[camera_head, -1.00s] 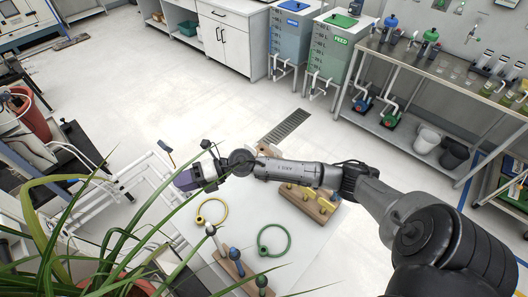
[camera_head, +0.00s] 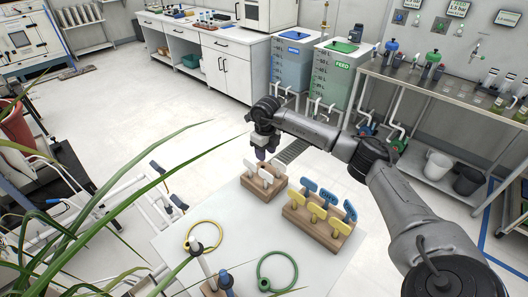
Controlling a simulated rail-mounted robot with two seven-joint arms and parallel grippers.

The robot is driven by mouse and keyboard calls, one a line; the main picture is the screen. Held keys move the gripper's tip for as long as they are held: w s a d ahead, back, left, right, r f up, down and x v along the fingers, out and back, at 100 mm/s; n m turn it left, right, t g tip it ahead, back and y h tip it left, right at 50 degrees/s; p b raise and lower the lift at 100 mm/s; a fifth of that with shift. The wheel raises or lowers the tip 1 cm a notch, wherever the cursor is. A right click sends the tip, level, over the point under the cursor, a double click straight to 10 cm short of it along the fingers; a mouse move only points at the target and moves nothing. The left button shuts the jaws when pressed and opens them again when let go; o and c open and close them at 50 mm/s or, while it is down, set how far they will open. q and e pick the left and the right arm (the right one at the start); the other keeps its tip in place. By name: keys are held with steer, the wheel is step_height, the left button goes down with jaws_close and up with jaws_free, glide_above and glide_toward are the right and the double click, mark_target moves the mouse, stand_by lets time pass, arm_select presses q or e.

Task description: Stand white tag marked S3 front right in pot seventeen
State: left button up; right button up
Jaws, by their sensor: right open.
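White tags (camera_head: 266,177) stand in a small wooden block (camera_head: 262,196) near the far edge of the white table; their marks are too small to read, so I cannot tell which is S3. My right gripper (camera_head: 262,157) hangs just above and behind these tags, fingers pointing down. It is open, with no tag visible in it. Long green leaves (camera_head: 110,165) cross the left foreground; their pot is out of view or hidden. A reddish pot (camera_head: 14,124) shows at the left edge. No pot number is readable. My left gripper is not in view.
A larger wooden block (camera_head: 313,228) holds yellow and blue tags just right of the white ones. A yellow ring (camera_head: 190,238) and a green ring (camera_head: 262,272) lie on the white table (camera_head: 330,262). Upright handled tools (camera_head: 226,283) stand at the front.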

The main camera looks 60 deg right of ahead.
mark_target(265, 173)
step_height(265, 173, down, 11)
steer(key=shift+a+r+b, duration=0.1)
steer(key=shift+b, duration=1.1)
steer(key=shift+f, duration=0.65)
